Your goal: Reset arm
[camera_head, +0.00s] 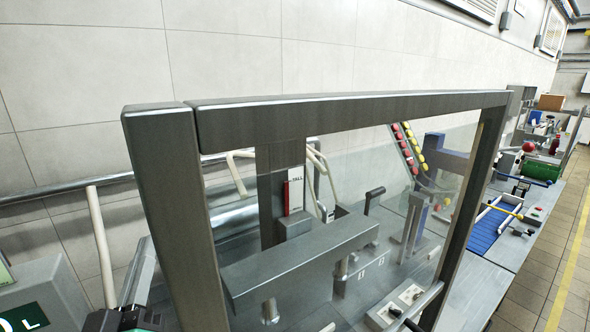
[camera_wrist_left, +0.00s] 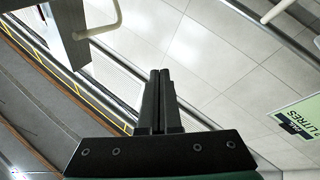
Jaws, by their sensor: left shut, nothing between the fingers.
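My left gripper (camera_head: 140,275) is at the bottom left of the head view, left of the framed guard, with its fingers pointing up. In the left wrist view its two dark fingers (camera_wrist_left: 160,80) lie side by side, shut, with nothing between them. It appears apart from everything around it. The lower part of the arm is cut off by the picture edge. My right gripper does not show in either view.
A grey box with a green label (camera_head: 25,318) stands at the left. A blue tray (camera_head: 487,230) and a bench lie to the right.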

